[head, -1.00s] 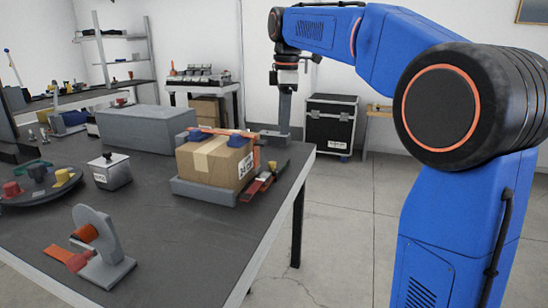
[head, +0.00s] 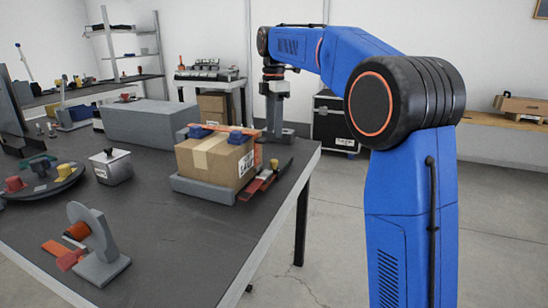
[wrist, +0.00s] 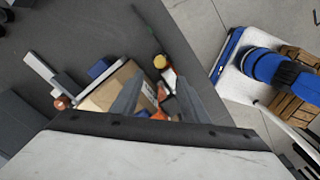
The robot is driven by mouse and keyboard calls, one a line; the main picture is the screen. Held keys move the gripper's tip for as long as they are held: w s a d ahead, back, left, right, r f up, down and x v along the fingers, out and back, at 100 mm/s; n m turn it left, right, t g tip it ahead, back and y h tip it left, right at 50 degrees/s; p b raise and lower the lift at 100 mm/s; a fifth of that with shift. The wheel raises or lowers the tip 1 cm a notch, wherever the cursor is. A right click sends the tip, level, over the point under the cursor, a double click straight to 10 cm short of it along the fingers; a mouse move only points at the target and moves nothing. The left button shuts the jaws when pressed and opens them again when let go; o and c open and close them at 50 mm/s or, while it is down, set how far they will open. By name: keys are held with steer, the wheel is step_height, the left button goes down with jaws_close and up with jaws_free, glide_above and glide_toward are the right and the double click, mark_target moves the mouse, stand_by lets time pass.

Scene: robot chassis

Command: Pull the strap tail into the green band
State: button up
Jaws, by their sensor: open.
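A cardboard box (head: 214,163) sits on a low grey tray (head: 205,193) near the table's right edge; it also shows in the wrist view (wrist: 103,92). An orange strap (head: 212,128) runs over its top past blue corner pieces (head: 237,136). A red and dark strip (head: 260,184) lies on the table right of the box. I cannot make out the green band or the strap tail's exact end. My gripper (head: 273,128) is behind and right of the box, pointing down. In the wrist view its two grey fingers (wrist: 161,80) are apart beside the box, with orange strap between them.
A strap reel on a grey stand (head: 96,245) is at the front left. A metal tin (head: 111,167) and a round tray of coloured parts (head: 42,180) stand left. A large grey block (head: 150,122) is behind the box.

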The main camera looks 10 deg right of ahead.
mark_target(274, 160)
step_height(274, 160, down, 11)
steer(key=shift+f, duration=0.1)
stand_by(0.3)
jaws_close()
